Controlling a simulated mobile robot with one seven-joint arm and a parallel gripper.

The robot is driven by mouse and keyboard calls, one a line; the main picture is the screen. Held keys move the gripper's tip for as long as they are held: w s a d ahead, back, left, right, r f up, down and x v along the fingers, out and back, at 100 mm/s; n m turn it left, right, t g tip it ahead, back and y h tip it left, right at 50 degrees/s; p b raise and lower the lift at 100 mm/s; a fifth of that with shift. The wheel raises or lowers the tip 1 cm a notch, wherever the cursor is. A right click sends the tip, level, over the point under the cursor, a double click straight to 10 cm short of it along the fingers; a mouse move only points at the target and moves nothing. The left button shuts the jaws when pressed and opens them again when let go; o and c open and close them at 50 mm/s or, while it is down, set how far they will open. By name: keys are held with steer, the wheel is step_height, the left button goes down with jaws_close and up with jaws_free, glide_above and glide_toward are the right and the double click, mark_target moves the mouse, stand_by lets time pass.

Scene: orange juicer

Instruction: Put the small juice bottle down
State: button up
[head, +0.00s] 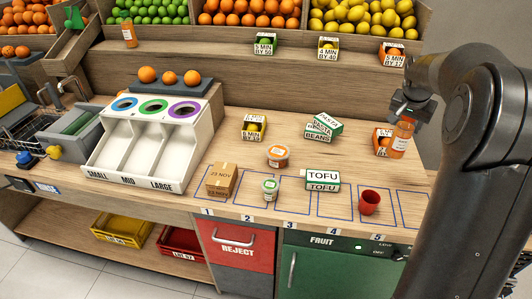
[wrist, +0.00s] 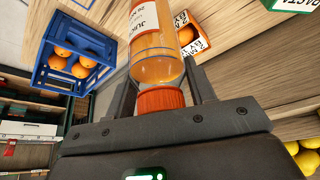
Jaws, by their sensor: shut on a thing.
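The small juice bottle (head: 401,142), clear with orange juice and a white label, is upright at the right of the head view. My gripper (head: 405,116) is above it and shut on its cap end. In the wrist view the bottle (wrist: 155,45) extends away from my gripper (wrist: 162,88), with its orange cap (wrist: 160,100) between the fingers. The bottle's base is at the right part of the wooden counter (head: 300,218) in the picture; I cannot tell whether it touches.
A box of oranges (head: 382,140) is close beside the bottle. Blue numbered outlines mark the counter front. Another juice bottle (head: 129,33) stands on the shelf. A blue crate (wrist: 48,78) holds oranges.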

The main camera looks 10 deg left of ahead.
steer(key=w+a+n+y, duration=0.1)
steer(key=a+n+y, duration=0.55)
steer(key=a, duration=3.25)
steer(key=a+f+n+h, duration=0.2)
steer(key=a+f+n, duration=0.1)
steer(key=a+f, duration=0.7)
steer(key=shift+w+a+f, duration=0.3)
steer(key=shift+a+f, duration=0.05)
steer(key=shift+a, duration=0.4)
steer(key=shift+h, duration=0.25)
steer(key=shift+f, duration=0.15)
steer(key=o, duration=1.2)
steer(key=shift+c, duration=0.2)
